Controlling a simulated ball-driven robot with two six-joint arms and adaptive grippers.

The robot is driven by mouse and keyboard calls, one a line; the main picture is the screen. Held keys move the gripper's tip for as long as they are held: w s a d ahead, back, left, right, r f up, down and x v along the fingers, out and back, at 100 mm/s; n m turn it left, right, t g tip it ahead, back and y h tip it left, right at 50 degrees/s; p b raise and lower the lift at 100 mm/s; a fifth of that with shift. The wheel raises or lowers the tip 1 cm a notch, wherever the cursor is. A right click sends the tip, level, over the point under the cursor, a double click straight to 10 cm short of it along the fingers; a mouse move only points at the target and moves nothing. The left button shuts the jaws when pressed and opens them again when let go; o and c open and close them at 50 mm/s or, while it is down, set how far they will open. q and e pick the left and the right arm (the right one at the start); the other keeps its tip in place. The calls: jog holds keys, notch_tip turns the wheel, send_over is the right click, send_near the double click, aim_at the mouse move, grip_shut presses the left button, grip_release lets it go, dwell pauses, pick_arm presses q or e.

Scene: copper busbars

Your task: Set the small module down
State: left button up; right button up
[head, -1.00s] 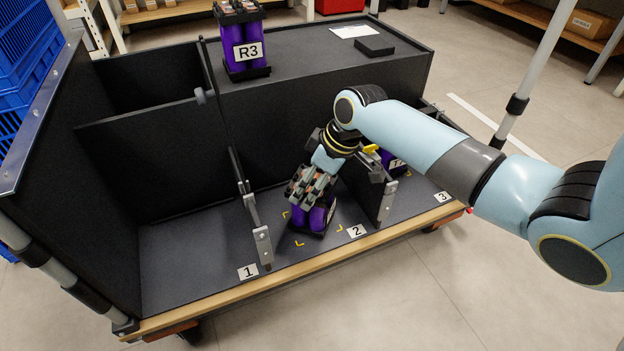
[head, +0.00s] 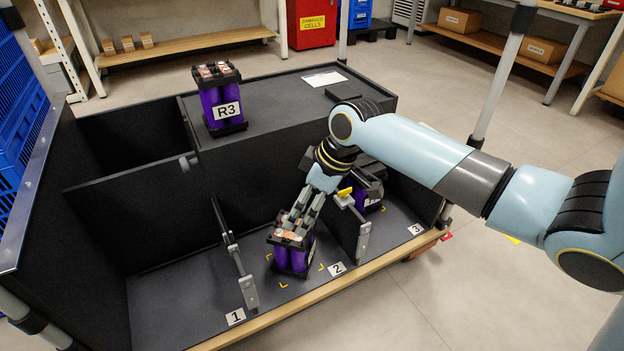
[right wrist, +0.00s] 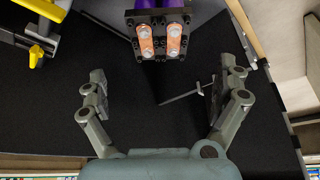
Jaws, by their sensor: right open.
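The small module (head: 292,254), purple cells with a black frame and copper busbars on top, stands upright on the floor of bay 2, by the yellow corner marks (head: 320,267). My right gripper (head: 298,218) is just above its top, angled down from behind. In the right wrist view the module's copper top (right wrist: 159,40) lies beyond the two spread fingers (right wrist: 167,85), with a dark gap between them. The gripper is open and empty. Part of the module's back is hidden by the fingers. My left gripper is not in view.
A module labelled R3 (head: 224,108) stands on the upper deck, left of a flat black block (head: 345,92). Another purple module (head: 368,198) is in bay 3, partly hidden by my arm. Dividers with metal latches (head: 362,243) flank bay 2. Bay 1's floor (head: 180,295) is clear.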

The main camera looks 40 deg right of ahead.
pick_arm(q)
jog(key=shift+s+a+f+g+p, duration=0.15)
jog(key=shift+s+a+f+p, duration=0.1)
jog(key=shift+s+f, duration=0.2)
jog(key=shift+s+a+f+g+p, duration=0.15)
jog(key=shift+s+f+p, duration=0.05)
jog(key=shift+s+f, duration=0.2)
pick_arm(e)
jog(key=s+a+f+m+g+h, duration=0.1)
jog(key=s+a+f+m, duration=0.1)
jog(key=s, duration=1.2)
jog(key=s+a+f+m+g+h, duration=0.2)
jog(key=s+f+m, duration=0.1)
jog(key=s, duration=1.1)
jog(key=shift+s+f, duration=0.2)
jog(key=shift+s, duration=0.05)
